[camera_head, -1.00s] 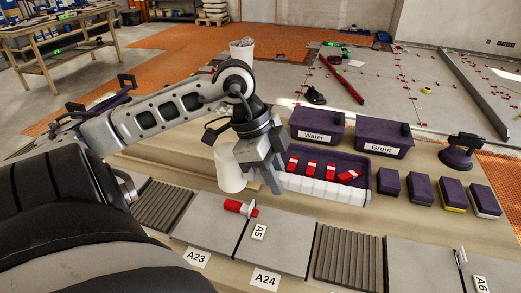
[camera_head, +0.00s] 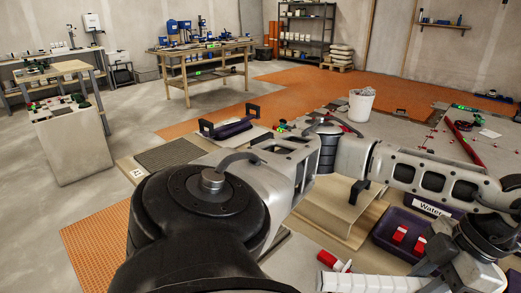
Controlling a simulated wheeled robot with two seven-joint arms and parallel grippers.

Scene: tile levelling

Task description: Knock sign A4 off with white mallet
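My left arm crosses the view from the bottom centre to the right. My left gripper (camera_head: 440,262) is at the lower right. A white, ribbed, cylinder-like piece, seemingly the white mallet (camera_head: 368,284), juts left from it at the bottom edge. The gripper appears closed around its hidden part. A red-and-white clip (camera_head: 332,261) stands just left of and above the mallet. A small white label (camera_head: 136,173) lies by the dark ribbed panel on the left, its text too small to read. I cannot make out sign A4. My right gripper is not in view.
The purple tray with red wedges (camera_head: 400,236) and the Water bin (camera_head: 431,206) are partly behind my arm. A white bucket (camera_head: 361,106) stands beyond. A purple suction-type tool (camera_head: 230,128) lies behind the arm. Workbenches (camera_head: 205,50) stand far back, with open floor left.

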